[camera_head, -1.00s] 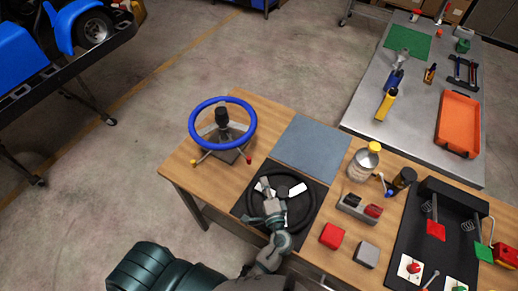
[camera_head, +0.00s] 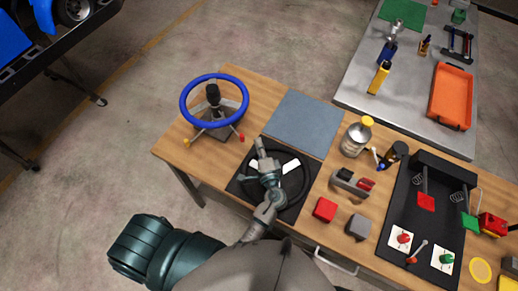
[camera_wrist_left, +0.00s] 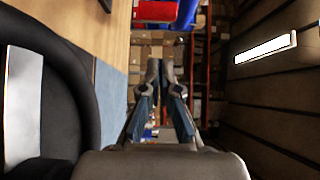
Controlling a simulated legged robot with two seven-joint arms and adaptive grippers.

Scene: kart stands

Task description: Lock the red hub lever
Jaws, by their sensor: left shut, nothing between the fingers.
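The blue steering wheel (camera_head: 184,98) sits on a hub stand (camera_head: 214,120) at the back left of the wooden table. A red-tipped lever (camera_head: 240,138) sticks out on the right of the hub base, and a yellow-tipped lever (camera_head: 188,142) on its left. My left gripper (camera_head: 260,146) is shut and empty over the black steering wheel, to the right of the red lever and apart from it. In the left wrist view its fingers (camera_wrist_left: 161,68) are together at the tips. My right gripper is not in view.
The black steering wheel (camera_head: 303,196) lies on a dark mat at the front. A grey-blue pad (camera_head: 302,122) lies behind it. A metal can (camera_head: 355,140), a red block (camera_head: 325,209) and a black tray (camera_head: 437,185) are to the right. The metal table (camera_head: 350,90) stands behind.

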